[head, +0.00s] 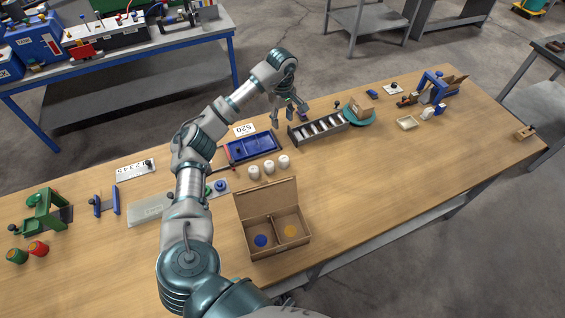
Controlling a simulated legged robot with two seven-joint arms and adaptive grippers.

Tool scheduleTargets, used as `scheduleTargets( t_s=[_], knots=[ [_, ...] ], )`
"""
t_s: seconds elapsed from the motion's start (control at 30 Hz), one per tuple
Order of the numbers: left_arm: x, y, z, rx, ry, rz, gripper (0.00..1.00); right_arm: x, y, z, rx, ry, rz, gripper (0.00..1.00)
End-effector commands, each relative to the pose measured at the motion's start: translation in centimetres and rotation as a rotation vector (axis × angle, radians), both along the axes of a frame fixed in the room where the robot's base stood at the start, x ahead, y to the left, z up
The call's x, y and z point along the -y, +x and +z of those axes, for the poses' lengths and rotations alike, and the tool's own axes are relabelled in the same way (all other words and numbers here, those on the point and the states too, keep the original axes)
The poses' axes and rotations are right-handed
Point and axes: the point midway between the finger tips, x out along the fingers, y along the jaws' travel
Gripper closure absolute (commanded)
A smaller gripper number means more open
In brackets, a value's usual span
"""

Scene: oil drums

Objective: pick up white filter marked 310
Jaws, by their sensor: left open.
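Three small white cylinders, which look like the filters, stand in a row on the wooden table: a left one (254,172), a middle one (268,168) and a right one (284,162). Their markings are too small to read, so I cannot tell which is 310. My left gripper (290,117) is open and appears empty, beyond the filters and near the left end of a grey slotted rack (318,128). My right gripper is out of view.
A blue tray (252,147) lies just behind the filters. An open cardboard box (275,240) with two compartments stands in front of them. A white number card (244,130) lies behind the tray.

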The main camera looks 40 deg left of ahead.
Motion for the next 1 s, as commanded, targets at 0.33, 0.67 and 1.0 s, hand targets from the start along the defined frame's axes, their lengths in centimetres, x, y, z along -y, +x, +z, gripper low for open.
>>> scheduleTargets(
  t_s=[0.33, 0.67, 1.0],
  knots=[
    [-0.8, 0.1, -5.3, -0.012, -0.009, 0.001, 0.51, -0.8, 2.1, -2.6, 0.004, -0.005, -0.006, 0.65],
    [-0.7, 0.0, -10.5, -0.018, -0.009, 0.001, 0.51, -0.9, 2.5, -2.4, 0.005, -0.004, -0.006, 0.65],
    [-0.1, 0.1, -16.7, -0.013, -0.005, 0.001, 0.51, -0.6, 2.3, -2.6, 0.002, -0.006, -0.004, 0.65]
  ],
)
